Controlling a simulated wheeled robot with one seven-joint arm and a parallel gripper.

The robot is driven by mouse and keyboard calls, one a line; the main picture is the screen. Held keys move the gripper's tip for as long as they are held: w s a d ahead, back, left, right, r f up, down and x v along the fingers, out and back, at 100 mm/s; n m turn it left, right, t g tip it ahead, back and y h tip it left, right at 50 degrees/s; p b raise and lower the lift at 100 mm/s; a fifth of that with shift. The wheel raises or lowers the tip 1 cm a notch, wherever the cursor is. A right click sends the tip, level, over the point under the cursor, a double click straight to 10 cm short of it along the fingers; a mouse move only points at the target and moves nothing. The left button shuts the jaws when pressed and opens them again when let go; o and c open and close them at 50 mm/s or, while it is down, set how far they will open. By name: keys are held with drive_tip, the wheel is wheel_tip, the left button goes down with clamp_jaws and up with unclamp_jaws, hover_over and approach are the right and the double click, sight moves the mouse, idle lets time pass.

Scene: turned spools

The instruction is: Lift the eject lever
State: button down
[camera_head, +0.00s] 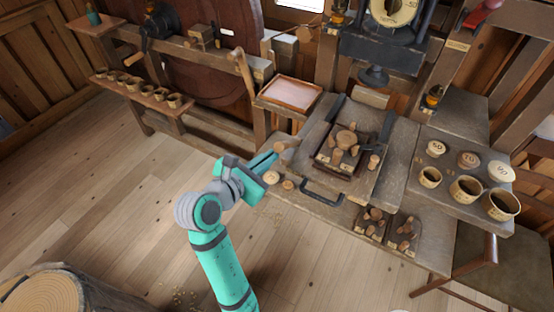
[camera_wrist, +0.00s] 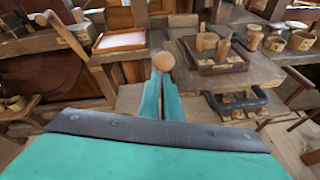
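A round wooden knob (camera_wrist: 164,61) shows at the tips of my gripper in the wrist view. It looks like the end of a lever at the bench's left side, and it also shows in the head view (camera_head: 281,146). My gripper (camera_head: 273,158) reaches up to it from the lower left. In the wrist view its two teal fingers (camera_wrist: 163,82) lie close together, with the tips right at the knob. I cannot tell whether they grip it or only touch it. The lever's shaft and any label are hidden.
A long wooden lever (camera_head: 244,76) with a tag stands left of a pale tray (camera_head: 291,94). The bench has a dark front handle (camera_head: 322,194) and a framed block with wooden pegs (camera_head: 339,160). Cups (camera_head: 466,187) stand at right.

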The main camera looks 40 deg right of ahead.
drive_tip(key=shift+s+d+r, duration=0.1)
drive_tip(key=shift+d+r, duration=0.15)
drive_tip(key=shift+r, duration=0.55)
drive_tip(key=shift+a+f, duration=0.1)
drive_tip(key=s+a, duration=0.2)
drive_tip(key=a, duration=0.9)
drive_tip(key=shift+s+a, duration=0.25)
